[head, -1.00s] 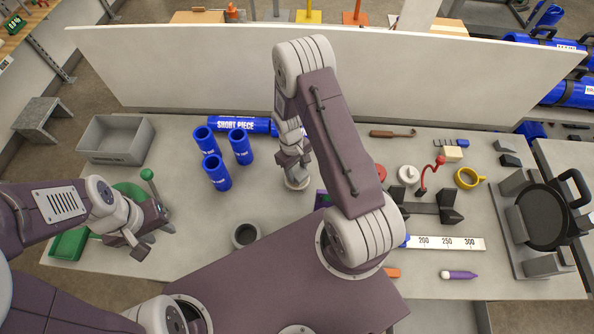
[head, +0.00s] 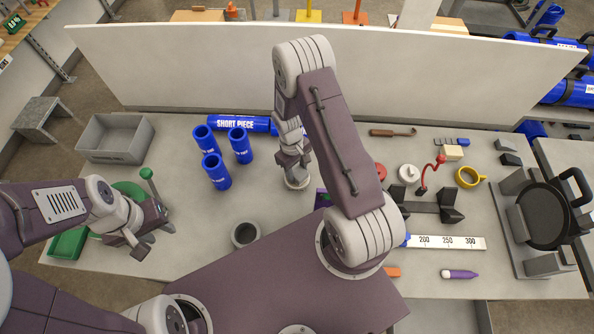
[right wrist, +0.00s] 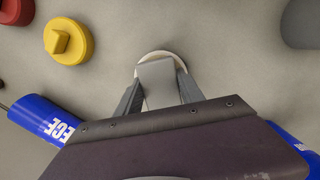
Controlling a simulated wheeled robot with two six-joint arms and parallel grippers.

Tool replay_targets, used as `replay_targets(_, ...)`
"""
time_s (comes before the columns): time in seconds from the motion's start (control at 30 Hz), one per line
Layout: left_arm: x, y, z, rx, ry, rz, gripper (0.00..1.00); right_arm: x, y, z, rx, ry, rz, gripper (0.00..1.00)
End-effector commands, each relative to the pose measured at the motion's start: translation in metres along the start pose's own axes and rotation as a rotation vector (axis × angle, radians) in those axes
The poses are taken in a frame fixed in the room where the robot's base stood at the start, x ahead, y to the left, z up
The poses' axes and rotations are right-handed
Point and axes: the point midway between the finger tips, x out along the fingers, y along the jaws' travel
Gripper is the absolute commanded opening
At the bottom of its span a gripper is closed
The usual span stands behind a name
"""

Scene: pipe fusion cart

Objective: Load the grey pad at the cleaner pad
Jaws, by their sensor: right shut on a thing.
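My right gripper (head: 293,160) points down behind the large arm link, low over a round pale disc (head: 297,183). In the right wrist view, its fingers (right wrist: 159,82) are shut on a grey block (right wrist: 158,88), which looks like the grey pad. The pale disc (right wrist: 150,55) shows as a rim around the block's far end; whether the two touch I cannot tell. I cannot say for sure which thing is the cleaner pad. My left gripper (head: 150,236) is open and empty at the left of the table.
A grey bin (head: 115,138) is at the back left. A yellow knobbed disc (right wrist: 68,40) lies near the block. A white panel (head: 180,70) closes the back.

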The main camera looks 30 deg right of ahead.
Motion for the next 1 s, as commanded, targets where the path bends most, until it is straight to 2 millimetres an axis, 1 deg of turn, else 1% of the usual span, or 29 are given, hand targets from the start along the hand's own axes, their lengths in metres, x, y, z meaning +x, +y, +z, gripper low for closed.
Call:
replay_targets(0.53, -0.001, 0.000, 0.000, 0.000, 0.000, 0.000, 0.36, 0.000, -0.001, 0.002, 0.000, -0.004, -0.002, 0.13)
replay_targets(0.67, -0.010, 0.000, -0.001, 0.000, 0.000, 0.000, 0.36, -0.011, -0.001, 0.003, 0.000, -0.003, -0.002, 0.13)
replay_targets(1.0, -0.039, 0.001, -0.004, 0.000, 0.000, 0.000, 0.36, -0.046, 0.000, 0.007, 0.001, -0.002, -0.001, 0.13)
